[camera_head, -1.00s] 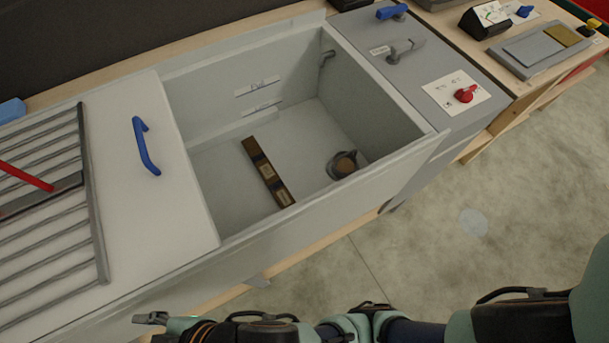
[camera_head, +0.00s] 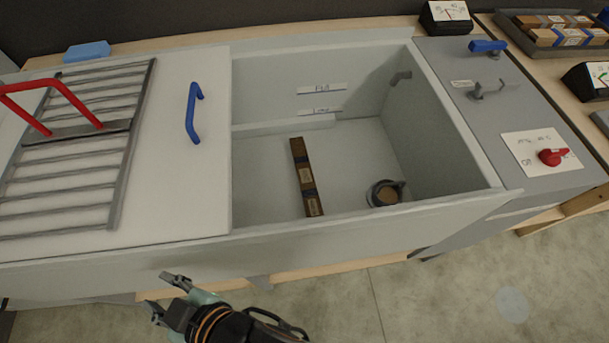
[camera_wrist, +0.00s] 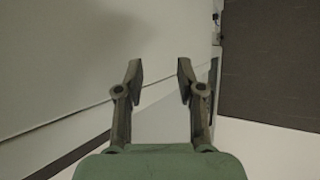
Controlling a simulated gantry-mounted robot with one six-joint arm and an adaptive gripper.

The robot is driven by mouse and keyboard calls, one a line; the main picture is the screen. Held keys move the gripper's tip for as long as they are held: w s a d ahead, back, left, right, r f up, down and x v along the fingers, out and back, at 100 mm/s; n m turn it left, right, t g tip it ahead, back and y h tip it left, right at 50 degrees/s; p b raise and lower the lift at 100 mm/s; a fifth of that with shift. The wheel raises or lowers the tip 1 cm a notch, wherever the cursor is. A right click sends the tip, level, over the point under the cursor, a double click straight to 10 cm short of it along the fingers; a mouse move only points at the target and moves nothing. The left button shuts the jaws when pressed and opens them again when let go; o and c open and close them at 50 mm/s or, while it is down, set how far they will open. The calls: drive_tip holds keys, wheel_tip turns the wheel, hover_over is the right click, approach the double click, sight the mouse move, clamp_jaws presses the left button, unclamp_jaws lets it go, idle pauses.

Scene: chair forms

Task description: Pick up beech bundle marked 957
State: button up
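A dark brown wooden bundle (camera_head: 305,178) with dark bands and small pale labels lies on the floor of the open grey steam box (camera_head: 350,224). Its labels are too small to read. Two lighter wood bundles with blue bands (camera_head: 568,36) lie in a tray at the far right; no number on them is legible. My gripper (camera_head: 158,290) is in front of the box, outside its front wall and left of the brown bundle. In the wrist view my gripper (camera_wrist: 159,70) has its fingers apart with nothing between them.
A round, dark-rimmed fitting (camera_head: 384,193) sits on the box floor right of the bundle. A white lid (camera_head: 180,180) with a blue handle (camera_head: 193,112) covers the left side, beside a slatted rack (camera_head: 128,150) with a red handle. A red knob (camera_head: 552,157) is at right.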

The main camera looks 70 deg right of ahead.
drive_tip(key=o, duration=0.8)
drive_tip(key=shift+c, duration=0.2)
